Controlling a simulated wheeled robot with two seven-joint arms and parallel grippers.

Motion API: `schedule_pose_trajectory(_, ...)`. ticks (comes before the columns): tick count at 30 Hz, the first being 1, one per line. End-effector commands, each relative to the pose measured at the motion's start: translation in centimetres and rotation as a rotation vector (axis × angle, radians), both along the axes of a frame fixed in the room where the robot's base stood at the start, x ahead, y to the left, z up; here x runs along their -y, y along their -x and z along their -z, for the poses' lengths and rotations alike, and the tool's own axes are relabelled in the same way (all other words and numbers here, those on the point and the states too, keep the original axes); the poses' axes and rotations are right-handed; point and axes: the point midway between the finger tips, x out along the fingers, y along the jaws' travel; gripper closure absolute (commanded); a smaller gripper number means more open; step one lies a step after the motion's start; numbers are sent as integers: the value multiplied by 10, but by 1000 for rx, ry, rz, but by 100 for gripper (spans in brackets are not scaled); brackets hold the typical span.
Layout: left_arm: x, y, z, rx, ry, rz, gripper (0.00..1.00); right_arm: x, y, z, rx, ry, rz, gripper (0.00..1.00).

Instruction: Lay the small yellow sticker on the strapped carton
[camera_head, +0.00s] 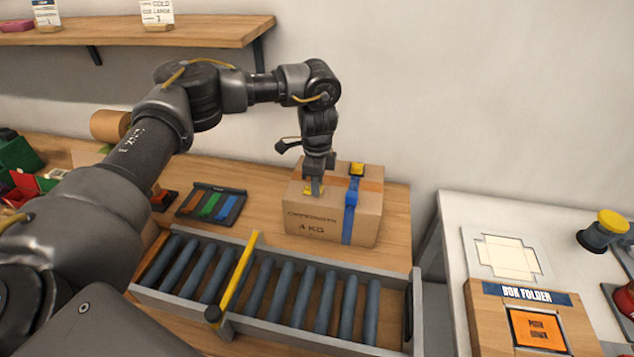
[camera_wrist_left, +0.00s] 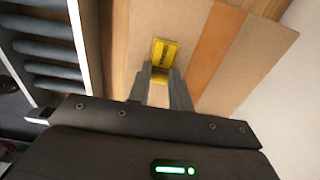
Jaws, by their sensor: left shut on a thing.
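The strapped carton (camera_head: 330,221) stands on the wooden bench behind the roller track, with a blue strap (camera_head: 350,210), an orange tape band and "4 KG" printed on its front. My left gripper (camera_head: 314,188) points down over the left part of the carton's top. It is shut on the small yellow sticker (camera_head: 307,190). In the left wrist view the yellow sticker (camera_wrist_left: 165,53) shows at the fingertips (camera_wrist_left: 162,75), over the brown carton top (camera_wrist_left: 145,30) beside the orange band. I cannot tell whether the sticker touches the carton. My right gripper is not in view.
A roller track (camera_head: 270,290) with a yellow bar (camera_head: 240,270) runs in front of the carton. A tray of coloured strips (camera_head: 212,204) lies left. A white table (camera_head: 455,215) with a box folder (camera_head: 535,310) stands right.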

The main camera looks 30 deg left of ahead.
Motion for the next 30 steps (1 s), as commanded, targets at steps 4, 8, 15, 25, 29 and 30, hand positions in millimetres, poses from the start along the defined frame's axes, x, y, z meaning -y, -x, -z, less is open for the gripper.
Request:
schedule_pose_trajectory(4, 0, 0, 0, 0, 0, 0, 100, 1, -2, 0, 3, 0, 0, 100)
schedule_pose_trajectory(8, 0, 0, -1, 0, 0, 0, 100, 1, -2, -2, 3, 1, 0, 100)
schedule_pose_trajectory(15, -1, 1, -1, 0, 0, -1, 100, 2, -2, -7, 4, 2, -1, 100)
schedule_pose_trajectory(25, -1, 1, 0, 0, 0, 0, 100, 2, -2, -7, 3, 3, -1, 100)
schedule_pose_trajectory(29, -1, 1, 0, 0, 0, 0, 64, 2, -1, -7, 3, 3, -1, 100)
schedule_pose_trajectory(30, -1, 1, 0, 0, 0, 0, 58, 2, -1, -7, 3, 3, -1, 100)
